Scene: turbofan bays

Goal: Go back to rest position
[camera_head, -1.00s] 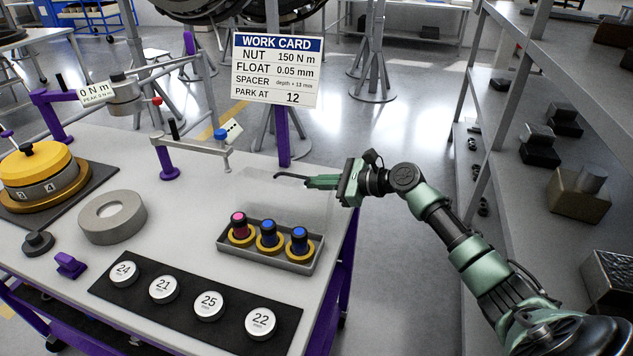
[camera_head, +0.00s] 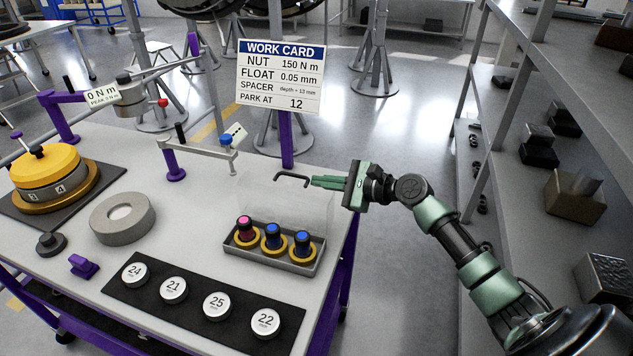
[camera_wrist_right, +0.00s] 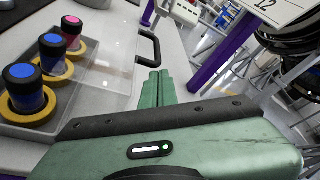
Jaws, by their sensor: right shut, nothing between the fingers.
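My right gripper (camera_head: 330,183) is shut and empty over the right edge of the workbench. Its fingers point left, at the black handle (camera_head: 292,179) of what looks like a clear cover (camera_head: 300,205) by the spacer tray. In the right wrist view the shut fingers (camera_wrist_right: 157,88) are close to the black handle (camera_wrist_right: 150,46), with nothing between them. Whether they touch the handle is hard to tell. My left gripper is not in view.
The grey tray (camera_head: 315,268) holds three capped plugs in yellow rings. A black mat (camera_head: 195,302) bears several numbered discs. The work card (camera_head: 281,77) stands behind on a purple post (camera_head: 287,140). Metal shelves (camera_head: 545,200) stand at right; the floor between (camera_head: 400,130) is open.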

